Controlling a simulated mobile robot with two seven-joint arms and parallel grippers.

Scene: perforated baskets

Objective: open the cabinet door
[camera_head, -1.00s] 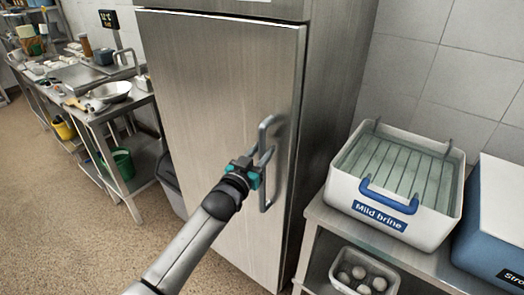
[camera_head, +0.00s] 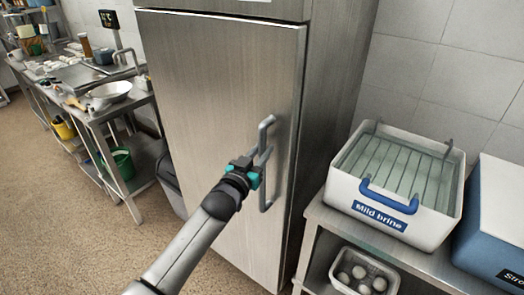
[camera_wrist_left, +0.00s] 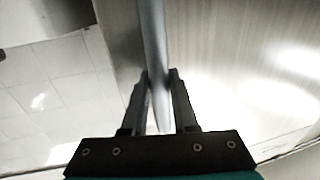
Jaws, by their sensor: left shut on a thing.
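The cabinet door (camera_head: 215,95) is a tall brushed-steel panel in the middle of the head view. It looks closed or nearly so; I cannot tell if there is a small gap. Its grey vertical bar handle (camera_head: 266,133) is near the door's right edge. My left gripper (camera_head: 260,162) is at the handle's middle, shut on it. In the left wrist view the handle (camera_wrist_left: 153,40) runs down between the two fingers (camera_wrist_left: 160,85), with the door face (camera_wrist_left: 235,60) to the right. My right gripper is not in view.
Right of the cabinet, a steel stand (camera_head: 325,217) holds a white "Mild brine" tub (camera_head: 350,203) and a blue-and-white box (camera_head: 490,235). A basket of round items (camera_head: 342,283) is below. A steel counter (camera_head: 100,115) stands left. Floor before the door's left side is clear.

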